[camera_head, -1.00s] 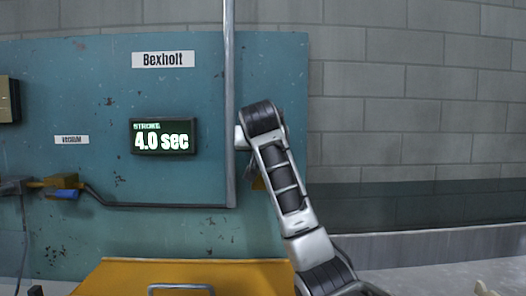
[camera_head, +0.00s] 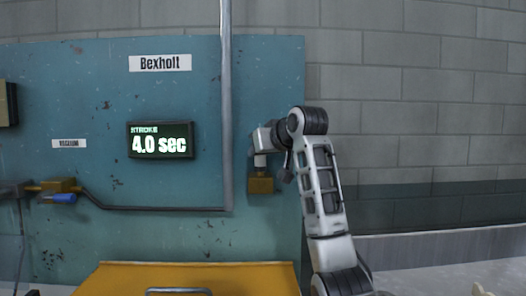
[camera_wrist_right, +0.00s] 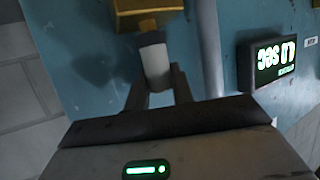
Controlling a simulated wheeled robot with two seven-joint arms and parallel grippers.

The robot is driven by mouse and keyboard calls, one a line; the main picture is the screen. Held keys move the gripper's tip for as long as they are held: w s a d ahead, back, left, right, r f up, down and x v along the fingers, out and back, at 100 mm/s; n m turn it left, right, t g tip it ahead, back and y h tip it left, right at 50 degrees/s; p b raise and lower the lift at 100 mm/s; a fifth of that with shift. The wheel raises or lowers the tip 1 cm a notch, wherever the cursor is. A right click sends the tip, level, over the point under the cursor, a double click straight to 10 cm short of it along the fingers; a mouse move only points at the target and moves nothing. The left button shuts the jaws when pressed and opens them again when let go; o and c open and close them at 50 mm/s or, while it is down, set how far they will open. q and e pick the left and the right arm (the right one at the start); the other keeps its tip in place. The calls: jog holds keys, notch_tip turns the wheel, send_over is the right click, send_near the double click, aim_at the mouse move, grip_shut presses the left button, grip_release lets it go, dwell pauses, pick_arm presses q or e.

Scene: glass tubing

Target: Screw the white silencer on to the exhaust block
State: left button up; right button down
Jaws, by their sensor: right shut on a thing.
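The brass-coloured exhaust block (camera_head: 261,184) is on the blue panel, right of the vertical pipe; it also shows at the top of the wrist view (camera_wrist_right: 148,12). The white silencer (camera_wrist_right: 154,54) is between the fingers of my right gripper (camera_wrist_right: 160,72), which is shut on it. In the head view the silencer (camera_head: 260,161) is directly above the block, in line with it. Its end meets or nearly meets the block; I cannot tell whether the threads are engaged. My right gripper (camera_head: 262,152) is partly hidden by its wrist. My left gripper is not in view.
A grey vertical pipe (camera_head: 227,110) stands close left of the block and bends left along the panel. A display (camera_head: 160,140) reads "STROKE 4.0 sec". A blue-handled brass valve (camera_head: 58,191) is at far left. A yellow cabinet top (camera_head: 190,273) is below.

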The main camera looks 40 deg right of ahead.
jog(key=m+h, duration=0.1)
jog(key=m+g+h+p, duration=0.1)
jog(key=m+h+p, duration=0.1)
jog(key=h, duration=0.1)
jog(key=shift+w+a+f+m+g, duration=0.15)
jog(key=shift+a+f+m+g, duration=0.15)
jog(key=shift+g, duration=0.1)
jog(key=shift+d+f+m+g+h+p, duration=0.1)
jog(key=shift+m+g+h+p, duration=1.1)
jog(key=shift+m+h+p, duration=0.3)
jog(key=c, duration=1.2)
grip_release()
jog(key=shift+d, duration=0.2)
jog(key=shift+y, duration=0.3)
